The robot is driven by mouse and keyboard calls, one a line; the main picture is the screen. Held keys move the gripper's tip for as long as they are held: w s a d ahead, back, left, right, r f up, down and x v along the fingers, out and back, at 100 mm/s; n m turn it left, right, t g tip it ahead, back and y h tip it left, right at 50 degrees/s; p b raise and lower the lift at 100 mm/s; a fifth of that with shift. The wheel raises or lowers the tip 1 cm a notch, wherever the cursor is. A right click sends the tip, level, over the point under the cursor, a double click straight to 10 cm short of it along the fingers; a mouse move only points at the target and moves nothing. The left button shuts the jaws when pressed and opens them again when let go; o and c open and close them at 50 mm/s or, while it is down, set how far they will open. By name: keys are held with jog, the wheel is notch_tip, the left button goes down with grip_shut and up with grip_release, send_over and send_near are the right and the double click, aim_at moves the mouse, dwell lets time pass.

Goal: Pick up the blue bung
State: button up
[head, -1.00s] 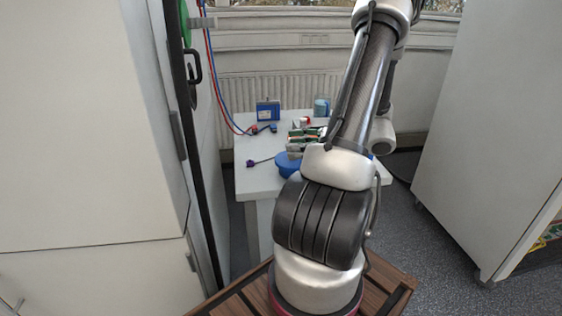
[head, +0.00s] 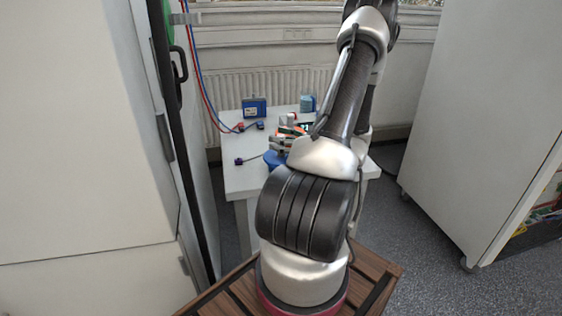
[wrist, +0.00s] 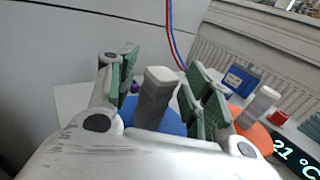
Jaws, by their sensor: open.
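The blue bung shows in the wrist view as a wide blue disc (wrist: 173,121) with a grey upright post (wrist: 156,96) on it. In the head view the blue bung (head: 272,158) is on the white table, partly hidden behind my arm. My gripper (wrist: 166,88) is open, with green-padded fingers on either side of the grey post. I see no clear contact between fingers and post. The lower part of the bung is hidden by my gripper's body. My gripper is out of the head view.
The white table (head: 240,184) also holds a blue box (head: 254,109), a teal container (head: 307,103) and a purple-ended lead (head: 239,161). In the wrist view an orange piece with a grey post (wrist: 263,101) stands right of my gripper, near a lit display (wrist: 295,157).

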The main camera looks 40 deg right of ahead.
grip_shut()
jog(key=shift+r, duration=0.1)
notch_tip(320, 180, up, 15)
dwell(1.0)
